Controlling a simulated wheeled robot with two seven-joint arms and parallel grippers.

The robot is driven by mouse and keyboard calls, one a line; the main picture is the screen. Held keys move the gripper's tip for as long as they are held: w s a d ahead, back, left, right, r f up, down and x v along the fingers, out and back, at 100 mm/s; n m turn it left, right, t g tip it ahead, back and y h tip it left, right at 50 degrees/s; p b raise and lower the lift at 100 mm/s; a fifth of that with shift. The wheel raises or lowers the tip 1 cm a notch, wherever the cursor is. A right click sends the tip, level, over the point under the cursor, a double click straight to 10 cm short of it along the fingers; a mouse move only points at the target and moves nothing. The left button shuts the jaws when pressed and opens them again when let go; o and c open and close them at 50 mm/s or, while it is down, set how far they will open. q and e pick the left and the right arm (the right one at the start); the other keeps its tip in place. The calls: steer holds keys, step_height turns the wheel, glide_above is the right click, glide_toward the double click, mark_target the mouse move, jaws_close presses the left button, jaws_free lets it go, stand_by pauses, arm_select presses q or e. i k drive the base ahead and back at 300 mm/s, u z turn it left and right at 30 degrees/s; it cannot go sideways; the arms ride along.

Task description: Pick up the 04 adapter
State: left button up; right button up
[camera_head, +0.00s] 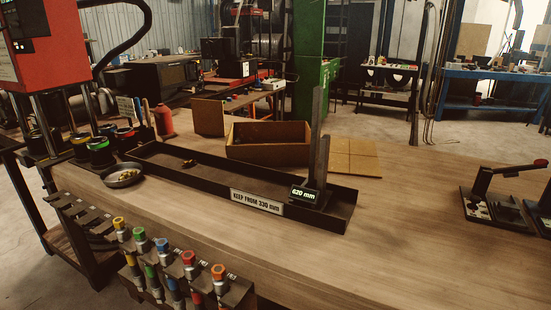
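A row of adapters with coloured hex tops hangs in a dark rack (238,292) on the front of the bench at lower left. From left to right they are a yellow adapter (118,223), a green adapter (139,233), a blue adapter (162,244), a red adapter (188,258) and an orange adapter (218,272). Small labels stand beside them, too small to read, so I cannot tell which is the 04 adapter. Their lower parts are partly cut off or hidden. Neither of my grippers is in view.
The wooden bench (330,262) is clear at front right. A lever tool (500,205) stands right; a red machine (35,45) left.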

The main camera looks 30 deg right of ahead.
mark_target(191, 163)
steer(key=u, duration=1.5)
steer(key=i, duration=1.95)
steer(key=z, duration=3.1)
